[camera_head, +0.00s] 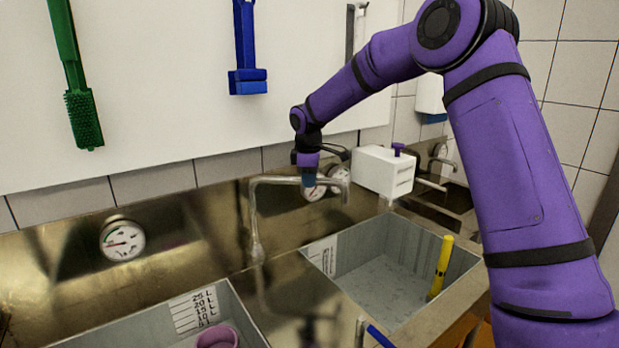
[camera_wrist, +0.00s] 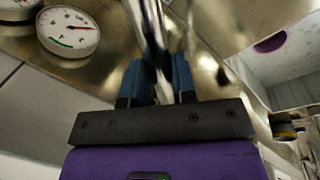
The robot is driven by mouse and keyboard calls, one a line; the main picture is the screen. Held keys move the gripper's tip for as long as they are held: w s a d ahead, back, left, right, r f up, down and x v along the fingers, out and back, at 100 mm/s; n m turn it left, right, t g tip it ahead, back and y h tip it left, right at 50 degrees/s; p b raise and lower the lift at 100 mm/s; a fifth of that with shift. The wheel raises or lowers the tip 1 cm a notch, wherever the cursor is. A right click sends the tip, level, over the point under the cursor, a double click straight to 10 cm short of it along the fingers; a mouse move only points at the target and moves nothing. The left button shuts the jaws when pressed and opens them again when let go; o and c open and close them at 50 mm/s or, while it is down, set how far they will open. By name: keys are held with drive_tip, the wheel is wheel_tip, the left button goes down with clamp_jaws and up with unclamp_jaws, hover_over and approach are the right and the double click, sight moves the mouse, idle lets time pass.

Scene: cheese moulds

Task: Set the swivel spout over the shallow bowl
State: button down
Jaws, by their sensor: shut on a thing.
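The swivel spout (camera_head: 272,180) is a steel pipe rising from the ledge between two basins. Its arm points right, with its downturned tip near the back of the right basin. My gripper (camera_head: 309,181) is shut on the spout's horizontal arm. In the wrist view the spout (camera_wrist: 150,35) runs between the blue fingers of my gripper (camera_wrist: 160,80). A purple bowl (camera_head: 217,337) sits in the left basin, cut off by the picture's lower edge; its depth is unclear. A purple shape in a basin (camera_wrist: 270,42) shows partly in the wrist view. The spout tip is not over the bowl.
The left basin (camera_head: 240,310) has litre marks; the right basin (camera_head: 468,262) holds a yellow-handled tool (camera_head: 441,265). Dial gauges (camera_head: 122,240) and a white box (camera_head: 383,171) line the back. Green (camera_head: 82,110) and blue (camera_head: 246,50) tools hang above.

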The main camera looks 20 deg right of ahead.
drive_tip(key=s+a+m+g+h, duration=0.1)
drive_tip(key=s+a+m, duration=0.7)
drive_tip(key=s+a, duration=0.1)
drive_tip(key=w+a+m+g, duration=0.1)
drive_tip(key=a+m+g, duration=0.1)
drive_tip(key=a+m, duration=0.9)
drive_tip(key=shift+w+a+m, duration=0.25)
drive_tip(key=shift+a+m, duration=0.15)
drive_tip(key=shift+a, duration=2.4)
drive_tip(key=c, duration=0.9)
unclamp_jaws()
drive_tip(key=shift+c, duration=0.2)
drive_tip(key=shift+r, duration=0.1)
